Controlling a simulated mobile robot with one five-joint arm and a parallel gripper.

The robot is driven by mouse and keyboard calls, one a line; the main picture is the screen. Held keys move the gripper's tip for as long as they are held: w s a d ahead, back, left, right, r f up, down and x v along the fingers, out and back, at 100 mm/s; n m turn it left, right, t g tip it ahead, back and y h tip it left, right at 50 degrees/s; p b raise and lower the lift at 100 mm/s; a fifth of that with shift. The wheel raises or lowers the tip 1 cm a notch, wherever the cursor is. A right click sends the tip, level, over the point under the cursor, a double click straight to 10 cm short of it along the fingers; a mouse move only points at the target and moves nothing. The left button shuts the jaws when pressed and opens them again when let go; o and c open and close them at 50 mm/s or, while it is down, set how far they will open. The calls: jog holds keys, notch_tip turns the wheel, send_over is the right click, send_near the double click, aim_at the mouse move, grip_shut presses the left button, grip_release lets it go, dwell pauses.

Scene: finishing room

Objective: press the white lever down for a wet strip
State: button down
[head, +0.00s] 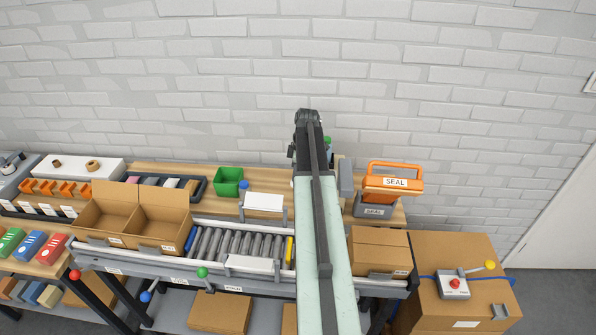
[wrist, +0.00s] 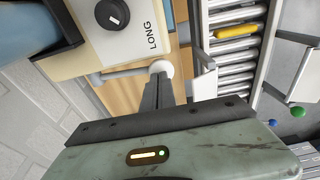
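The white lever shows in the wrist view as a grey rod with a round white knob (wrist: 162,67). It sticks out from the side of a pale dispenser (wrist: 118,30) that has a black dial and the word LONG. My gripper (wrist: 160,80) has its two dark fingers together, with nothing seen between them. The tips overlap the lower edge of the knob in the picture; I cannot tell whether they touch it. No strip is visible. In the head view my arm hides the gripper and lever, and only a grey part beside the arm (head: 345,180) shows.
A roller conveyor (head: 240,245) with a yellow roller runs along the bench front. An open carton (head: 135,215) stands at its left, a closed carton (head: 380,250) at its right. An orange-handled SEAL tool (head: 390,187) stands right of my arm. A green bin (head: 228,182) is left.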

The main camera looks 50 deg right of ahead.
jog(key=shift+f, duration=0.15)
jog(key=shift+s+a+f+b, duration=0.15)
jog(key=shift+a+f+b, duration=0.05)
jog(key=shift+f+b, duration=0.3)
dwell(0.5)
jog(key=shift+s+a+f+b, duration=0.1)
jog(key=shift+a+f+b, duration=0.05)
jog(key=shift+f+b, duration=0.35)
jog(key=shift+f+b, duration=0.5)
jog(key=shift+s, duration=0.1)
